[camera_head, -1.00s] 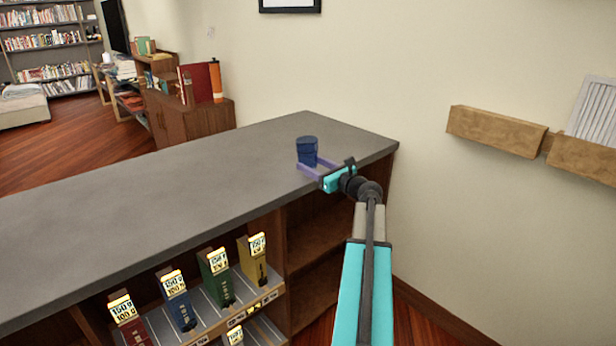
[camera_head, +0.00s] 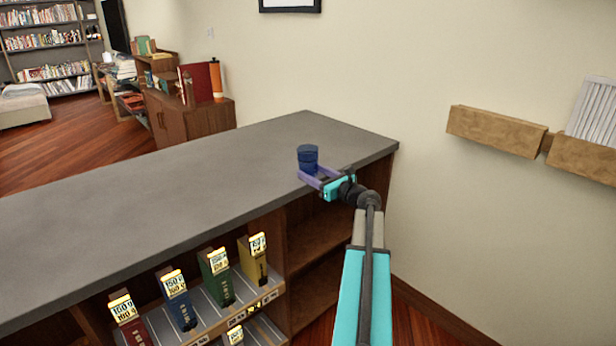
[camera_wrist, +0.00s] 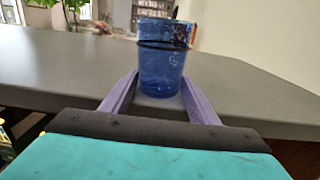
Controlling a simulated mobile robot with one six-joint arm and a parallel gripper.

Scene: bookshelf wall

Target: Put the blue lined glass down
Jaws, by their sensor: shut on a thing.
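The blue lined glass (camera_head: 308,153) is a dark blue, see-through tumbler. It is upright at the right end of the grey counter top (camera_head: 190,175). My gripper (camera_head: 309,175) comes from the front right, with its purple fingers shut on the glass. In the wrist view the glass (camera_wrist: 162,70) stands between the two fingers (camera_wrist: 160,97), with a dark band around its upper part. Its base is close to the counter surface, with a dark patch beneath it. I cannot tell whether the base touches.
The counter is bare to the left of the glass. Its right edge (camera_head: 396,148) is near. Several labelled binders, such as the yellow one (camera_head: 254,268), stand in the shelf below. Wooden wall ledges (camera_head: 495,132) are at the right.

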